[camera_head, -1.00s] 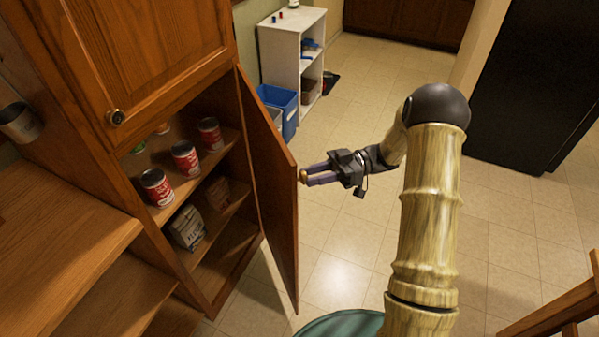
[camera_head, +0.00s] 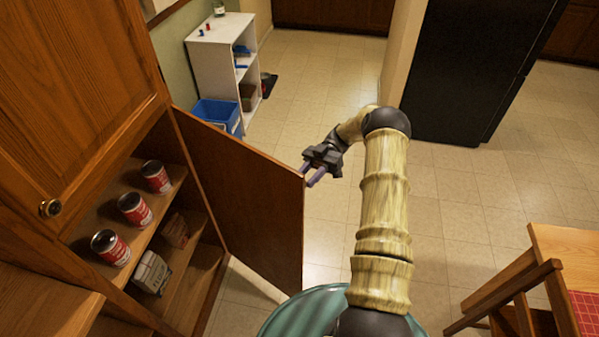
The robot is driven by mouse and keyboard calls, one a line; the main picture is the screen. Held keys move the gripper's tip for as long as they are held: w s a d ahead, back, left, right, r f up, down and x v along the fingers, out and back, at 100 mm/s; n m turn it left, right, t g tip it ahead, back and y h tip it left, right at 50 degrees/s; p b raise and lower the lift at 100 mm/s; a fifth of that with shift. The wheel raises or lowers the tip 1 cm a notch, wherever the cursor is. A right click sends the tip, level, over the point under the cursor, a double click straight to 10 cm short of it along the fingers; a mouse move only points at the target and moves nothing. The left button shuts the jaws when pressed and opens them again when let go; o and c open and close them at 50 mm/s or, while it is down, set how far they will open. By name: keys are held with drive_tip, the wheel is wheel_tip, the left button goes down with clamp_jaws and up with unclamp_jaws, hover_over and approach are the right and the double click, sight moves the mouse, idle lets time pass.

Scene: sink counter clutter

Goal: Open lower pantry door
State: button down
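The lower pantry door (camera_head: 245,195) is a brown wooden panel. It stands swung wide open, with its inner face toward me and its free edge at the right. My gripper (camera_head: 310,177) is at the top of that free edge, on the far side of the door. Its two purple fingers point down and left toward the door's corner. The door's knob is hidden now, so I cannot tell whether the fingers are closed on it. The lower pantry shelves (camera_head: 170,205) are exposed.
Red-labelled cans (camera_head: 134,208) and a white carton (camera_head: 151,271) stand on the shelves. The upper pantry door (camera_head: 75,90) is shut. A blue bin (camera_head: 217,115) and white shelf unit (camera_head: 222,60) stand behind. A wooden chair (camera_head: 515,290) is at lower right. Floor between is clear.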

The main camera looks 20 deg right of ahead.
drive_tip(key=shift+w+r, duration=0.2)
drive_tip(key=shift+w, duration=0.05)
drive_tip(key=c, duration=1)
unclamp_jaws()
drive_tip(key=shift+f, duration=0.1)
drive_tip(key=shift+c, duration=0.2)
drive_tip(key=shift+d, duration=0.15)
wheel_tip(320, 180, up, 10)
